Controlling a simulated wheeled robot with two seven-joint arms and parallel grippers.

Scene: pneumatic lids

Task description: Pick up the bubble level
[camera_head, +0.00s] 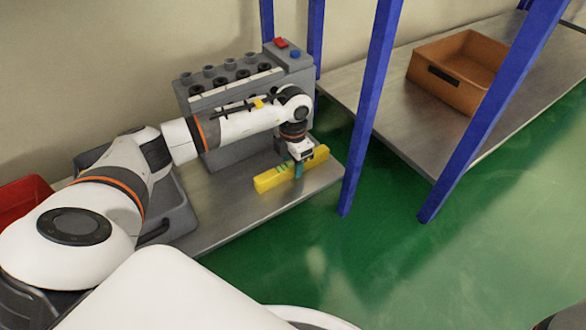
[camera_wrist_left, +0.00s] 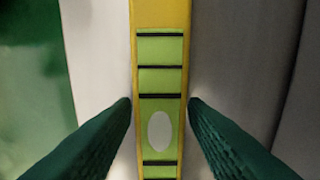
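The bubble level is a long yellow bar (camera_head: 268,181) at the near right part of the grey table, in front of the engine-like block. In the left wrist view the level (camera_wrist_left: 160,80) runs top to bottom, with a green face, dark cross lines and a pale oval. My left gripper (camera_head: 299,170) points down over the level's middle. Its dark green fingers (camera_wrist_left: 160,104) stand on both sides of the level, with their tips against its edges. I cannot tell whether the level is raised off the table. My right gripper is not in view.
The grey engine-like block (camera_head: 300,75) with red and blue buttons stands behind the level. A red bin (camera_head: 28,203) is at the left. Blue posts (camera_head: 372,100) rise right of the table. An orange-brown crate (camera_head: 446,86) sits on another table. Green floor lies between.

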